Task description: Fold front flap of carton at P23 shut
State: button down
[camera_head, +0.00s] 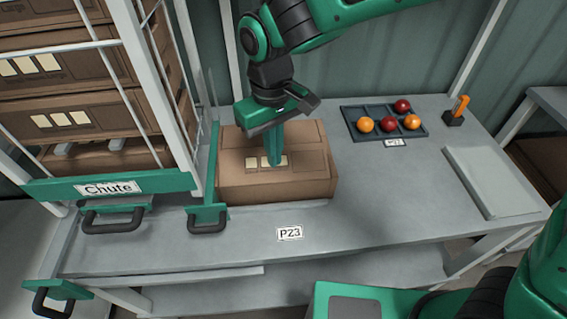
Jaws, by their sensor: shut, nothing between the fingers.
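A brown cardboard carton (300,188) stands on the grey bench behind the P23 label (289,233). Its upper side looks covered by brown panels, and pale labels show beside my fingers. I cannot tell which panel is the front flap or whether it lies fully flat. My gripper (274,162) points down over the middle of the carton, with its green fingers together and empty. The fingertips are at or just above the labelled panel; I cannot tell if they touch. My gripper and wrist hide part of the carton's top and back.
A rack of cartons with a Chute sign (108,188) stands close at the left. The bench front right of P23 is clear.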

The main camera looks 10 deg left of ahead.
jog(key=shift+w+a+f, duration=0.15)
jog(key=shift+w+f, duration=0.7)
jog(key=shift+f, duration=0.25)
jog(key=shift+w+r, duration=0.1)
jog(key=shift+r, duration=3.9)
